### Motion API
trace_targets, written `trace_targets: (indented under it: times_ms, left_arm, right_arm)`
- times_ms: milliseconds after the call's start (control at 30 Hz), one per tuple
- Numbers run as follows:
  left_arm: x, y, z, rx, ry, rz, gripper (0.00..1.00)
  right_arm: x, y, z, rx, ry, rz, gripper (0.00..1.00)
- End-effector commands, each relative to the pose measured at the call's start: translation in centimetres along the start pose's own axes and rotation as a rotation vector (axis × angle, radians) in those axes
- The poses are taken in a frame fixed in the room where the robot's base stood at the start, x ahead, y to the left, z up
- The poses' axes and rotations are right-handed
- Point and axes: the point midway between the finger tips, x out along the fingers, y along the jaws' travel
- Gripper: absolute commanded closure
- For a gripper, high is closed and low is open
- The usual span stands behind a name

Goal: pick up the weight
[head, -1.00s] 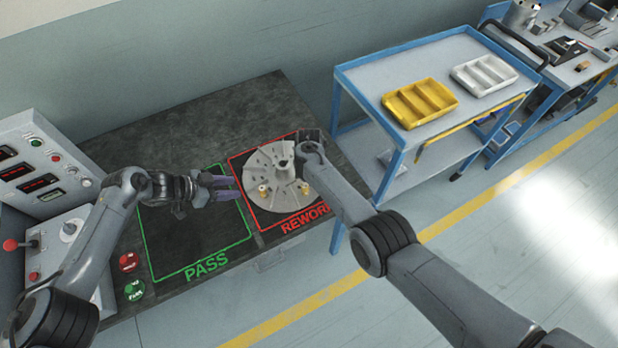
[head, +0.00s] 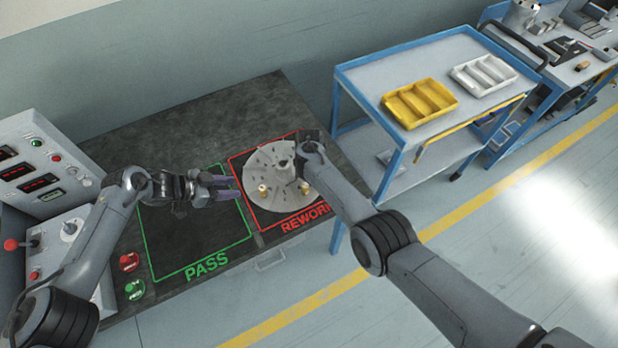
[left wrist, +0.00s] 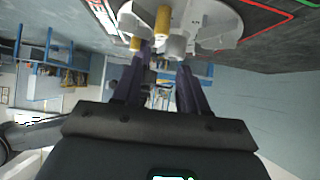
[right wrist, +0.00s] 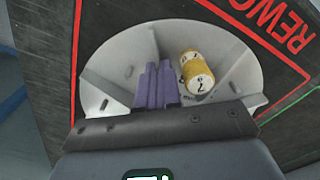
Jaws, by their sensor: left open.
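A grey finned blower wheel (head: 268,168) lies in the red REWORK square, with one brass weight (head: 263,190) near its left front and another brass piece (head: 304,187) at its right. My left gripper (head: 236,188) is open and empty at the wheel's left edge, pointing at it. In the left wrist view a brass cylinder (left wrist: 163,22) stands past the gap between the left fingertips (left wrist: 162,60), apart from them. My right gripper (right wrist: 156,72) is over the wheel, fingers together with nothing seen between them. A brass weight marked 7 (right wrist: 198,80) is just beside them. My right arm hides the right gripper in the head view.
The green PASS square (head: 195,235) is empty beneath my left arm. A control panel (head: 40,165) stands at the left, with red and green buttons (head: 132,275) on the bench. A blue cart (head: 370,85) with yellow and white trays stands at the right.

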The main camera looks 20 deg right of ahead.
Motion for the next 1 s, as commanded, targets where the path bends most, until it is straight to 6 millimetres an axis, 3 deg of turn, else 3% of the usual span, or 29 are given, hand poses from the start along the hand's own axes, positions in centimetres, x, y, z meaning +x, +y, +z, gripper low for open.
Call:
trace_targets:
  times_ms: [767,1000]
  left_arm:
    - [0.2,0.0,0.0,0.001,-0.001,-0.003,0.60]
    - [3.1,-0.4,-1.2,0.011,-0.033,-0.075,0.60]
  right_arm:
    - [0.5,0.0,0.2,0.000,-0.003,0.000,1.00]
    - [0.5,-0.1,0.3,0.000,-0.004,0.000,1.00]
